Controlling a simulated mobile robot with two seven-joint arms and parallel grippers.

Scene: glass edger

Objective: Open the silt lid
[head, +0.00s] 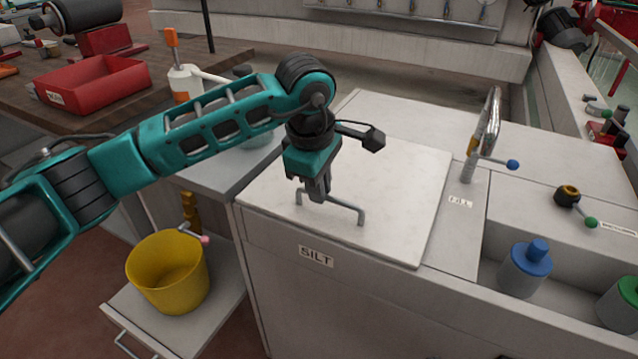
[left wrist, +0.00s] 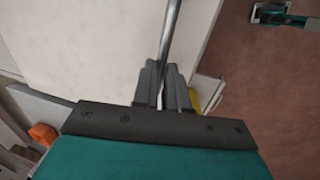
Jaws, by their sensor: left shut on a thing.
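The silt lid (head: 400,170) is a flat pale panel on top of the cabinet, above a label reading SILT (head: 316,257). It lies flat, level with the cabinet top. A grey bar handle (head: 345,207) stands on it near the front edge. My left gripper (head: 318,196) points down over the lid and is shut on the left part of the handle. In the left wrist view the handle bar (left wrist: 172,45) runs between the two fingers (left wrist: 166,88), with the pale lid (left wrist: 110,40) behind. My right gripper is in neither view.
A tap (head: 490,125) with a blue-knobbed lever stands right of the lid. Blue-capped (head: 525,268) and green-capped (head: 624,300) bottles sit in a recess at the right. A yellow bucket (head: 165,275) stands low at the left. A red bin (head: 95,85) is on the wooden bench.

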